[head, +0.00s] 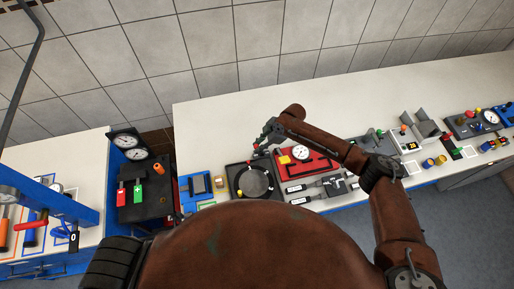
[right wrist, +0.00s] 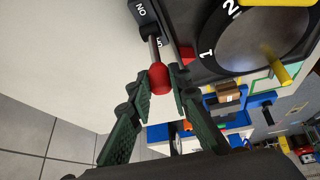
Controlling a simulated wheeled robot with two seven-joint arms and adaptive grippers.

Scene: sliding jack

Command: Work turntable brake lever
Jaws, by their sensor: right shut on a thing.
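The turntable (head: 256,183) is a dark square unit with a round disc, left of centre in the head view. Its disc (right wrist: 250,45) shows numbers 1 and 2 at the upper right of the right wrist view. The brake lever has a red ball knob (right wrist: 160,79) on a thin metal shaft, rising from a black base (right wrist: 147,14) marked ON. My right gripper (right wrist: 163,72) is closed around the red knob, one green finger on each side. In the head view my right gripper (head: 262,141) is at the turntable's back edge. My left gripper is out of view.
A red panel with a white gauge (head: 300,153) stands right of the turntable. A blue device (head: 196,186) is to its left. Several other fixtures line the bench to the right. The white bench top (head: 215,125) behind the turntable is clear, up to the tiled wall.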

